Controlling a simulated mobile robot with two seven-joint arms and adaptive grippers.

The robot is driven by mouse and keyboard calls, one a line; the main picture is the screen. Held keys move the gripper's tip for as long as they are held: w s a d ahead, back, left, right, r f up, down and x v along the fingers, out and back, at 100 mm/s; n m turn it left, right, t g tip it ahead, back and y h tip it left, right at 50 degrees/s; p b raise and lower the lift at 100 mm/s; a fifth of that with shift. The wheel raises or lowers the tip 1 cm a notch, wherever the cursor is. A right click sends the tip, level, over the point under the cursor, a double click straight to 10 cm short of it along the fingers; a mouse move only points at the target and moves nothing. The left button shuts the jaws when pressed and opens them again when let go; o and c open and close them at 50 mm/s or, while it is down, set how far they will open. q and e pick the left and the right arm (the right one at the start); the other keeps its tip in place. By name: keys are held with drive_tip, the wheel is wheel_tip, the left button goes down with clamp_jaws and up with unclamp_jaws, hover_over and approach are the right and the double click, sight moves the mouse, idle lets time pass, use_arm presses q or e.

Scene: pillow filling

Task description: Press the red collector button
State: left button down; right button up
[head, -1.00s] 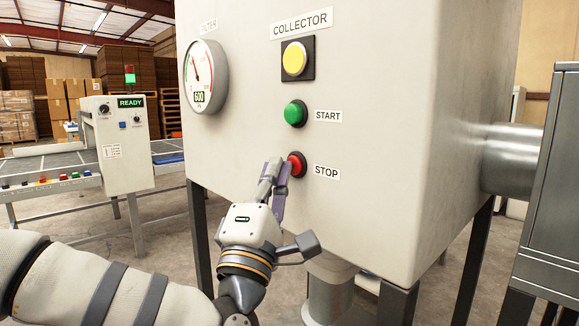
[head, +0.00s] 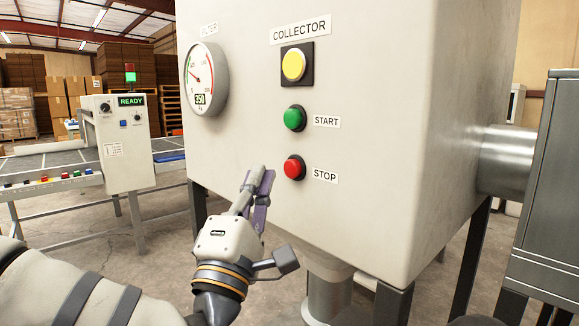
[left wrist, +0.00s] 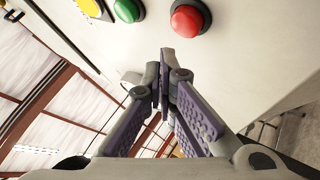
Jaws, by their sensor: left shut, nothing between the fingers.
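The red STOP button (head: 294,168) is on the front of the white collector cabinet (head: 400,130), below the green START button (head: 294,118) and the yellow lamp (head: 294,65). My left gripper (head: 258,178) is shut and empty, to the left of the red button and apart from it. In the left wrist view the red button (left wrist: 190,18) stands beyond the shut fingertips (left wrist: 166,58), and the green button (left wrist: 128,10) is to its left. My right gripper is not in view.
A FILTER gauge (head: 206,78) with a display reading 350 is at the cabinet's upper left. A control box reading READY (head: 124,140) stands by a conveyor (head: 50,165) at the left. A metal pipe (head: 505,160) leaves the cabinet's right side.

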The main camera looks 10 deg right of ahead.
use_arm(q)
drive_tip(key=s+a, duration=0.2)
drive_tip(key=shift+a+p, duration=0.4)
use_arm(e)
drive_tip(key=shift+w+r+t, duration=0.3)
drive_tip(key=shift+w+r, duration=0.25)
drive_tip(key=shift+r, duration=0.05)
